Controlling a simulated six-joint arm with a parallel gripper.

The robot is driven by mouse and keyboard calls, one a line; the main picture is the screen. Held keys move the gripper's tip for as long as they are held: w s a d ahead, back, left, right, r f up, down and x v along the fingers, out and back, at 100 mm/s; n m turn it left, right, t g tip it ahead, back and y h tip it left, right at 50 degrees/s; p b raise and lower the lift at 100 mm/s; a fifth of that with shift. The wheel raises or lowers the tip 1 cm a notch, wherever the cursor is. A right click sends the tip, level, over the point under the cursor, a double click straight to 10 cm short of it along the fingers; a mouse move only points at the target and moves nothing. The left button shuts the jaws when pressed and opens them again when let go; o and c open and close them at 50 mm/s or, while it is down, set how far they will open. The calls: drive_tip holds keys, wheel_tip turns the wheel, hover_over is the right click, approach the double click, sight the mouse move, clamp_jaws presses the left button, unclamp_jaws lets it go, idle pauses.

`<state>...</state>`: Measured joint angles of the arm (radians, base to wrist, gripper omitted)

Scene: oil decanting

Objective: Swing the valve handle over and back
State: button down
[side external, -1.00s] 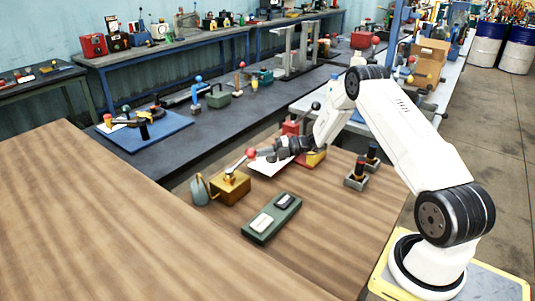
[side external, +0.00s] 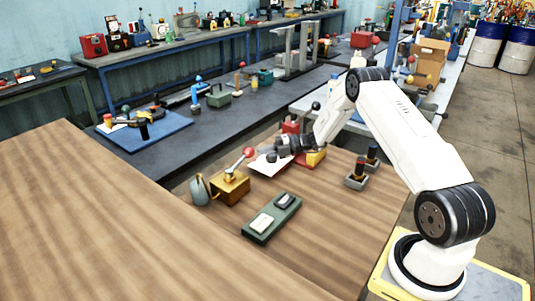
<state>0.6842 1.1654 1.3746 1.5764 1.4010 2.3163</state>
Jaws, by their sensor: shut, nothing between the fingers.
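The valve is a brass-coloured box (side external: 231,190) on the wooden table. Its handle (side external: 238,164) is a thin lever with a red ball (side external: 249,152) on the end, and it leans up and to the right. My gripper (side external: 270,156) is just right of the red ball, with a small gap between them in this view. It is shut and empty. The fingers are small and dark here, so their detail is hard to make out.
A grey metal jug (side external: 199,189) stands left of the valve. A green box (side external: 271,219) with panels lies in front. White paper (side external: 263,167) and a red and yellow block (side external: 315,158) are behind, near my wrist.

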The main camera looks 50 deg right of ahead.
sight(248, 151)
drive_tip(key=f+v, duration=0.1)
drive_tip(key=v, duration=0.5)
drive_tip(key=shift+s+d+r, duration=0.3)
drive_tip(key=shift+d+r, duration=0.05)
drive_tip(key=shift+r, duration=0.2)
drive_tip(key=shift+c, duration=1.2)
unclamp_jaws()
drive_tip(key=shift+o, duration=0.7)
drive_tip(key=shift+a+n, duration=0.15)
drive_tip(key=shift+n, duration=0.25)
drive_tip(key=w+a+n+t, duration=0.1)
drive_tip(key=n, duration=0.3)
drive_tip(key=a+f+n+t+h, duration=0.1)
drive_tip(key=n, duration=0.4)
drive_tip(key=w+a+n+t, duration=0.1)
drive_tip(key=n, duration=0.4)
drive_tip(key=shift+w+a+f+h, duration=0.15)
drive_tip(key=shift+w+f+h, duration=0.15)
drive_tip(key=shift+w+f, duration=0.05)
drive_tip(key=shift+x, duration=3.9)
drive_tip(key=shift+r, duration=0.15)
